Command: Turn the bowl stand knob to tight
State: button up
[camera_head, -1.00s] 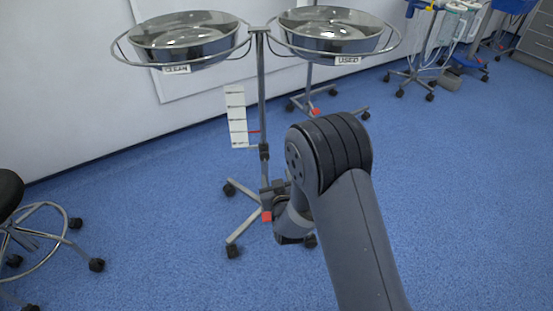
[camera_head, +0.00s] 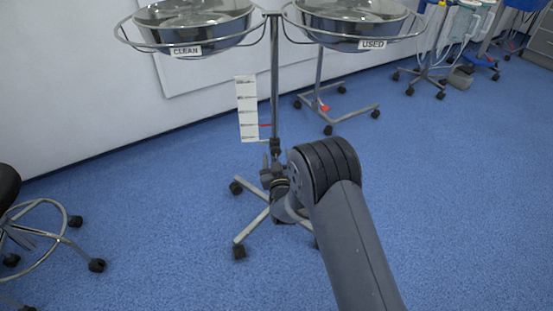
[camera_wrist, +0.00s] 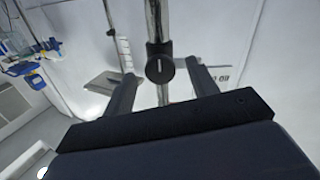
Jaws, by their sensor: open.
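The bowl stand's upright pole (camera_head: 275,85) carries two steel bowls, labelled CLEAN (camera_head: 195,25) and USED (camera_head: 350,25). A dark clamp on the pole bears a round black knob (camera_wrist: 160,69) with a short pale mark, facing the wrist camera. In the wrist view my gripper (camera_wrist: 160,74) is open, one finger left and one right of the knob, with visible gaps on both sides. Whether the fingertips reach the knob's depth I cannot tell. In the head view my gripper (camera_head: 268,166) is at the pole just below the dark collar (camera_head: 275,146), partly hidden by my arm.
A white marked card (camera_head: 247,108) with a red pointer (camera_head: 265,125) hangs beside the pole. The stand's wheeled legs (camera_head: 250,228) spread below. A stool (camera_head: 40,225) stands at left, another wheeled stand (camera_head: 340,100) behind. Blue floor (camera_head: 450,200) at right is clear.

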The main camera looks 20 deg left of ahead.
jog(key=shift+x, duration=0.75)
jog(key=shift+c, duration=0.2)
jog(key=c, duration=0.9)
